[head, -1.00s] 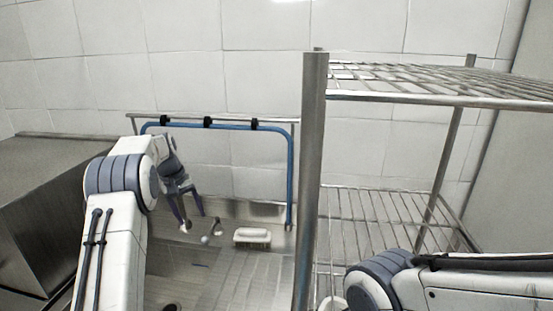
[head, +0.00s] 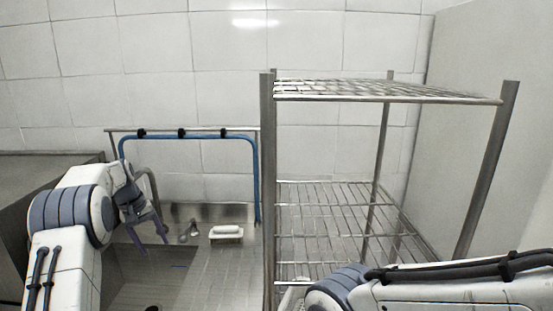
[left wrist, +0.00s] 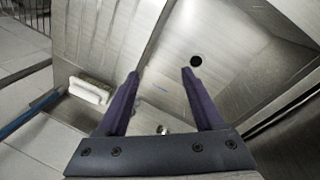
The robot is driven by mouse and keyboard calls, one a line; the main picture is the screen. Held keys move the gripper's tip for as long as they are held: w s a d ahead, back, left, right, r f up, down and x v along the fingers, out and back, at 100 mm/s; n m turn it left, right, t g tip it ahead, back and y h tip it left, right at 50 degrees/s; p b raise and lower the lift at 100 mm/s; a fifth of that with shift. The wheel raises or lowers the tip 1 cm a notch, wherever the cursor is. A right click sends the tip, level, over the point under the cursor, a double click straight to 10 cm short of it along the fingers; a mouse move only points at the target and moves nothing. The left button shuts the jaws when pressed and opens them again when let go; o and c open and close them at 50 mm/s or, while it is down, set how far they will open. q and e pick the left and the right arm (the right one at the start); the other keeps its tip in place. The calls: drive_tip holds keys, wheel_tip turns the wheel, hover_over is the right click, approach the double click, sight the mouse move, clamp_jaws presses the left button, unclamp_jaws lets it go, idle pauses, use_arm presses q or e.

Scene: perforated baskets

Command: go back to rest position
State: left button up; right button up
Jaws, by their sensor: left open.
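My left gripper (head: 152,243) is at the left of the head view, over the steel sink area. In the left wrist view its two dark fingers (left wrist: 160,75) are spread apart with nothing between them. Below them is the bare steel sink surface with a round drain hole (left wrist: 196,61). My right arm comes in at the lower right of the head view, in front of the wire shelf. Its gripper is outside the frame.
A steel wire rack (head: 268,180) stands right of the sink. A blue pipe (head: 256,180) runs behind the sink. A white brush (head: 226,232) lies at the sink's back edge, beside a small faucet (head: 189,231). A steel cabinet (head: 50,165) is at far left.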

use_arm(q)
drive_tip(key=s+d+f+m+y, duration=0.1)
drive_tip(key=s+d+m, duration=0.1)
drive_tip(key=s+d, duration=0.55)
drive_tip(key=s+d+f+m+t, duration=0.15)
drive_tip(key=s+d, duration=0.25)
drive_tip(key=s, duration=0.6)
drive_tip(key=s+d+m+y, duration=0.1)
drive_tip(key=s+d+m, duration=0.2)
drive_tip(key=s+d, duration=0.45)
drive_tip(key=s+d+r+m+g, duration=0.1)
drive_tip(key=s+d+r+m, duration=0.1)
drive_tip(key=s+d, duration=0.2)
drive_tip(key=s+d+r+m, duration=0.2)
drive_tip(key=s+d+m, duration=0.1)
drive_tip(key=s, duration=0.3)
drive_tip(key=s+d+r+m+g+h, duration=0.1)
drive_tip(key=s+d+m, duration=0.1)
drive_tip(key=s+d, duration=0.3)
drive_tip(key=shift+s+r+g, duration=0.3)
drive_tip(key=shift+r+g, duration=0.05)
drive_tip(key=shift+r, duration=0.05)
drive_tip(key=shift+d, duration=0.1)
